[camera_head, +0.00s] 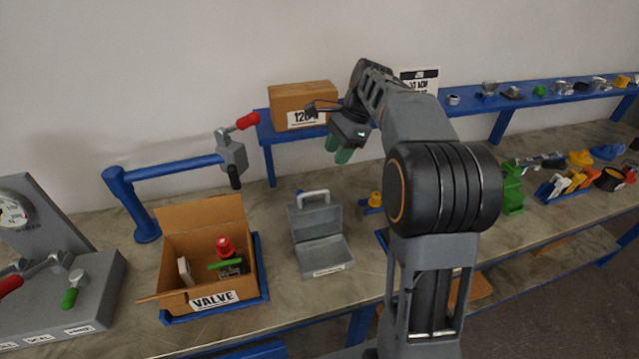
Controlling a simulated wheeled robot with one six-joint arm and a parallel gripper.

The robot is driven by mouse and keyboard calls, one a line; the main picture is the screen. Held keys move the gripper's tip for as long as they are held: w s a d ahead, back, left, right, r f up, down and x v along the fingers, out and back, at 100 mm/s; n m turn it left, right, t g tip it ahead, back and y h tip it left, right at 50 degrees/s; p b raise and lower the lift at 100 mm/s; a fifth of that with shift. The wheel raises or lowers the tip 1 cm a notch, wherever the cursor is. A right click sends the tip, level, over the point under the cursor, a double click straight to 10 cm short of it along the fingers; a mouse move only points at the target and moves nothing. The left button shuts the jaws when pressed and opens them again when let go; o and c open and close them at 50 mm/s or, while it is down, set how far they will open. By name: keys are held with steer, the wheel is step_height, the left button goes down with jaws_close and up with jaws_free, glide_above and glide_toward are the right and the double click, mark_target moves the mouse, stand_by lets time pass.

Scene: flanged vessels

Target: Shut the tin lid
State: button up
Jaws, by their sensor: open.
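A small grey tin (328,262) stands on the bench near the middle of the view. Its lid (316,222) is raised at the back, with a light handle (313,197) on its upper edge. The tin's inside shows and looks empty. My gripper (339,151), with green fingers, is above and behind the tin, slightly right of the lid and in front of a cardboard box. It is open and empty, clear of the tin.
An open cardboard box (191,262) marked VALVE, holding parts, stands left of the tin. A blue pipe with a red-handled valve (232,155) rises behind it. A closed cardboard box (289,97) sits on the blue shelf. A yellow part (375,199) lies right of the tin.

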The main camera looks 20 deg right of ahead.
mark_target(317, 191)
steer(key=shift+m+y, duration=0.3)
steer(key=shift+m, duration=0.5)
steer(key=x, duration=0.4)
steer(key=w+x, duration=0.1)
steer(key=x, duration=0.4)
steer(key=d+x, duration=0.1)
steer(key=x, duration=0.3)
steer(key=shift+w+a+f, duration=0.1)
steer(key=shift+w+f, duration=0.15)
steer(key=shift+f, duration=0.05)
steer(key=shift+c, duration=0.3)
jaws_close()
